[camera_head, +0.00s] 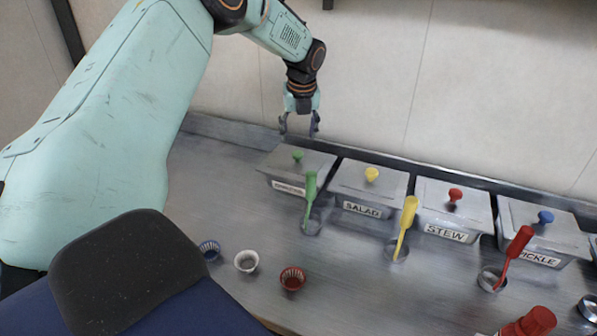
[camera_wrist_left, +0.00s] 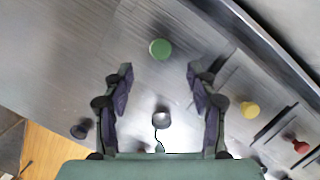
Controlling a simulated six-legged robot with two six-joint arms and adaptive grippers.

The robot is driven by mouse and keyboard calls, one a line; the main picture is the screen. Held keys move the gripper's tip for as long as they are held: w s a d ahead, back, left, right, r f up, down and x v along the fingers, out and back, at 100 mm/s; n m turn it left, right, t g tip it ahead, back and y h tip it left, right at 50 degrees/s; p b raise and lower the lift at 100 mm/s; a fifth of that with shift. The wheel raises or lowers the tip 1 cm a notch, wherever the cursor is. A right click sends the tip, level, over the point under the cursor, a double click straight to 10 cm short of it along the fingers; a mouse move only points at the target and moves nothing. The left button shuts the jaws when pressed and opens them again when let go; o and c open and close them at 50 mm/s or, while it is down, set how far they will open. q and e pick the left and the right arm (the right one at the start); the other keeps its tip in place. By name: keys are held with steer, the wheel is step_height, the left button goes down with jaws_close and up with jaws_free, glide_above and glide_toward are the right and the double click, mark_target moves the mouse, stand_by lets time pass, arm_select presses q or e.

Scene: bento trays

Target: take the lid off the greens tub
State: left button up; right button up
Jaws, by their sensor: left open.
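The greens tub (camera_head: 285,185) is a metal tub at the left end of the row; its label is too small to read clearly. Its flat grey lid (camera_head: 318,163) is on, with a green knob (camera_head: 297,155) on top. My left gripper (camera_head: 299,130) points down above that knob, apart from it, open and empty. In the left wrist view, the green knob (camera_wrist_left: 160,49) shows a little beyond and between the spread fingertips (camera_wrist_left: 159,74). My right gripper is not in view.
To the right stand lidded tubs: salad with a yellow knob (camera_head: 372,174), stew with red (camera_head: 455,194), pickle with blue (camera_head: 546,217). A green-handled ladle (camera_head: 310,187) stands before the greens tub. Small cups (camera_head: 246,261) sit nearer. A wall (camera_head: 375,70) rises behind.

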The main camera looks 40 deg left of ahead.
mark_target(297, 153)
arm_select(q)
steer(key=shift+b+x, duration=0.35)
steer(key=shift+x, duration=0.45)
steer(key=shift+d+f, duration=0.15)
steer(key=shift+d, duration=0.2)
steer(key=shift+s+f, duration=0.15)
steer(key=shift+s, duration=0.15)
steer(key=x, duration=0.3)
steer(key=w+b+x, duration=0.1)
steer(key=x, duration=0.1)
steer(key=shift+w+a+f, duration=0.1)
steer(key=shift+a+f, duration=0.05)
steer(key=shift+a, duration=0.2)
steer(key=shift+f, duration=0.35)
steer(key=shift+a+f, duration=0.15)
steer(key=shift+f, duration=0.05)
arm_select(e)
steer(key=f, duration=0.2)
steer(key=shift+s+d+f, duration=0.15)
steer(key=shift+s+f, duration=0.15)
arm_select(q)
steer(key=shift+f, duration=0.1)
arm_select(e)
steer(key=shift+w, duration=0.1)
